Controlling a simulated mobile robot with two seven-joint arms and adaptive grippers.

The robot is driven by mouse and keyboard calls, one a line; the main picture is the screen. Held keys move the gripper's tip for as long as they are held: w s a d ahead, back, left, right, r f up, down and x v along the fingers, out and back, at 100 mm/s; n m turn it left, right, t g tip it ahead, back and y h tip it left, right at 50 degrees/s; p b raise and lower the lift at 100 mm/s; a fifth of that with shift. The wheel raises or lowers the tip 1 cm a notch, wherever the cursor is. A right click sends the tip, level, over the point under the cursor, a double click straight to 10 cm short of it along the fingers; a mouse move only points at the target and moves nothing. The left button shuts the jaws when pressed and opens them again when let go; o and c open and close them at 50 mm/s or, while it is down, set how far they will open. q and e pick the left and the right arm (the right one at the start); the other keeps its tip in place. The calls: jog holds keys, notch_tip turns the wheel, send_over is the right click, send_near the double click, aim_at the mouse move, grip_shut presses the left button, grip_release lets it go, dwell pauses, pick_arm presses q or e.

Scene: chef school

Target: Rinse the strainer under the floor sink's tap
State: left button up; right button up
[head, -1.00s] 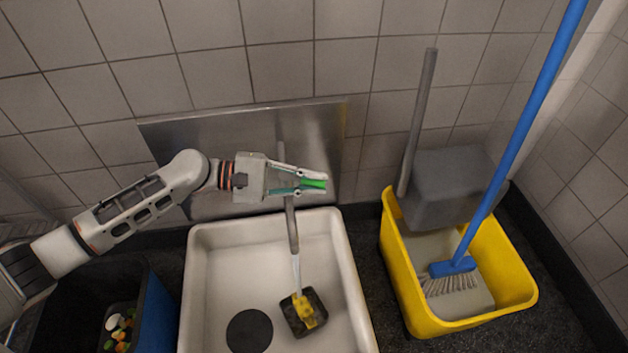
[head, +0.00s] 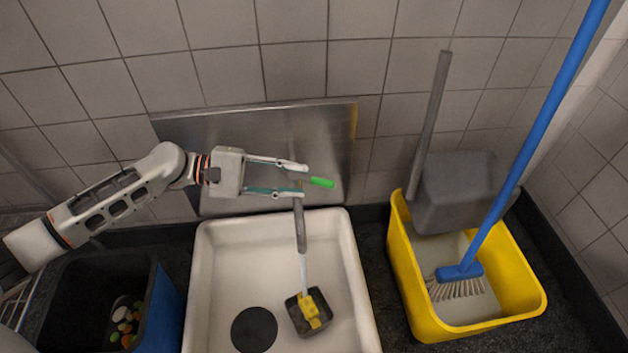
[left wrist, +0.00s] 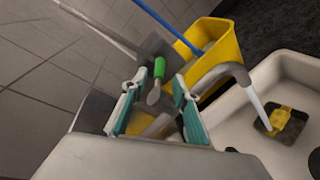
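The strainer (head: 308,313) looks like a small dark square basket with yellow scraps in it. It sits in the white floor sink (head: 207,262), right of a black round disc, and also shows in the left wrist view (left wrist: 272,122). The grey tap (head: 300,226) runs a thin stream of water (head: 304,272) down onto it. The tap's green lever (head: 322,182) points right; it also shows in the left wrist view (left wrist: 159,68). My left gripper (head: 298,178) is open and empty, its fingertips apart at the tap top just left of the lever's green end. My right gripper is out of view.
A yellow bucket (head: 408,275) with a blue-handled brush (head: 460,270) and a grey wringer (head: 455,190) stands right of the sink. A dark bin (head: 165,310) with food scraps stands left. A steel plate (head: 230,130) covers the wall behind the tap.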

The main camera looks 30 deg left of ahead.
pick_arm(q)
jog(key=v, duration=0.5)
jog(key=shift+s+a+r, duration=0.1)
jog(key=shift+a, duration=0.05)
